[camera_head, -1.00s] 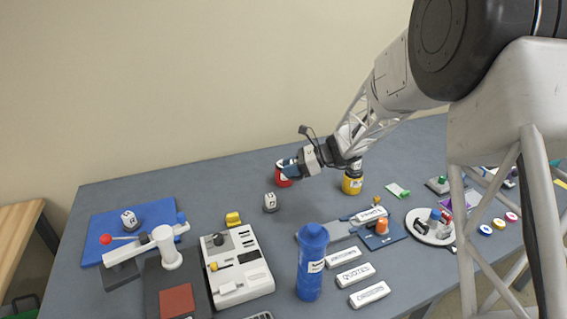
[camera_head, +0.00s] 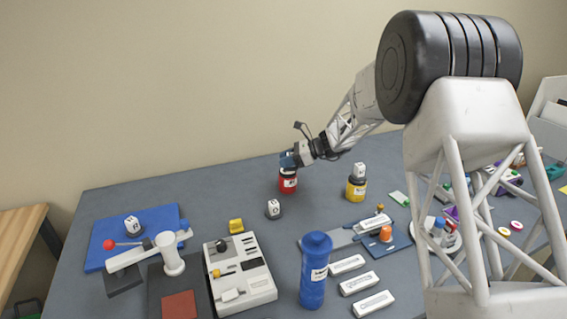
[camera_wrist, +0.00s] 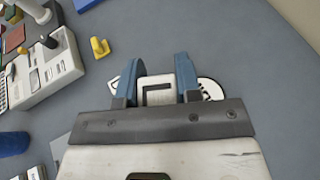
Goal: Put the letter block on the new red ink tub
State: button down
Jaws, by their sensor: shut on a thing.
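The red ink tub (camera_head: 288,183), with a white label, stands upright at the back of the table in the head view. My gripper (camera_head: 289,161) is directly over it, tilted down from the right. In the wrist view my gripper (camera_wrist: 158,75) has its blue fingers shut on a white letter block (camera_wrist: 158,93) with a dark mark on its face. A white rounded piece with dark writing (camera_wrist: 210,89) shows behind the fingers.
A blue bottle (camera_head: 314,272), a white machine (camera_head: 243,283) and a blue mat (camera_head: 104,251) are nearer or left.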

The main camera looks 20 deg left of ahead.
aim_at(283, 170)
jog(key=shift+w+a+f, duration=0.1)
jog(key=shift+w+a, duration=0.6)
jog(key=shift+w, duration=0.3)
jog(key=shift+w+a+f, duration=0.1)
jog(key=shift+w+a, duration=0.55)
jog(key=shift+w, duration=0.35)
jog(key=shift+f, duration=1.7)
jog(key=shift+f, duration=0.15)
jog(key=c, duration=0.8)
grip_release()
